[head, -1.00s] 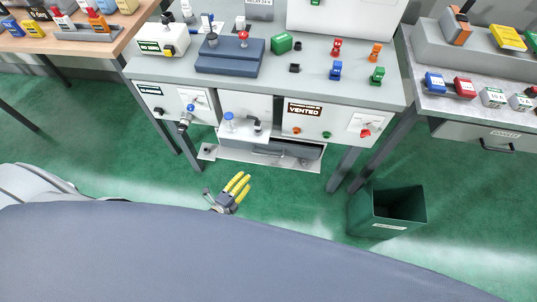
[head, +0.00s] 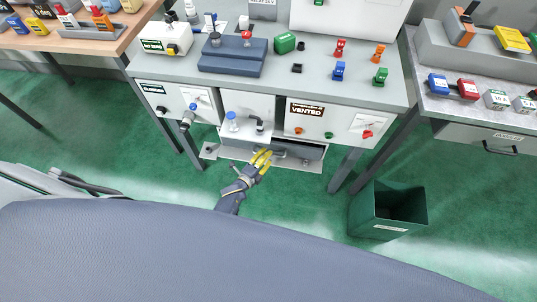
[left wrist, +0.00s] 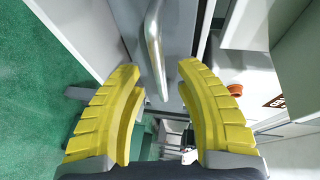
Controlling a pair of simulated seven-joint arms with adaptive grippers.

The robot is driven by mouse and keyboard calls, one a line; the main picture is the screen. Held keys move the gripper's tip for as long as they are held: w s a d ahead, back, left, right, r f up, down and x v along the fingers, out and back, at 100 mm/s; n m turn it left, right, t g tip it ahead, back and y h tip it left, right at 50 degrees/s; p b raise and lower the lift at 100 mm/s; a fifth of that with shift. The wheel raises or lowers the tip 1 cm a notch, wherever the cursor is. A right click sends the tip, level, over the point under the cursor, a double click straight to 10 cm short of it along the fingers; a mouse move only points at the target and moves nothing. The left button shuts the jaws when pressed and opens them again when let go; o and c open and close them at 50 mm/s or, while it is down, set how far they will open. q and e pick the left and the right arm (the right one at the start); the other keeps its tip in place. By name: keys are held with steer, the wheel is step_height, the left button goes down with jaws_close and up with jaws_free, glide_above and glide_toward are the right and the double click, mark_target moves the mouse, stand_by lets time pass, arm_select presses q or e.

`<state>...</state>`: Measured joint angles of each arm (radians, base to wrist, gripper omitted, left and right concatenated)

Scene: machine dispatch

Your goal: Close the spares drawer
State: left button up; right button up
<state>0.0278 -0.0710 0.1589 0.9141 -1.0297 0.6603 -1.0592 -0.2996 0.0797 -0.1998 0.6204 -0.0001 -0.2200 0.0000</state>
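A grey drawer (head: 308,152) sits low under the middle bench and looks pulled out; its label is not readable. Its bar handle is partly hidden by my gripper in the head view. In the left wrist view a metal bar handle (left wrist: 154,45) stands on a grey front (left wrist: 178,40). My left gripper (head: 262,157), with yellow fingers, is at the drawer's front. In the left wrist view the fingers (left wrist: 160,68) are apart, with the handle ahead, between the tips' lines; I see no clear contact. My right gripper is not in view.
The middle bench (head: 355,95) has valves and a "vented" panel (head: 305,110) above the drawer. A green bin (head: 388,212) stands on the floor to the right. The right table has a shut drawer (head: 485,137).

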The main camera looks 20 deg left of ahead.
arm_select(q)
steer(key=shift+x, duration=0.9)
steer(key=shift+o, duration=0.4)
jaws_close()
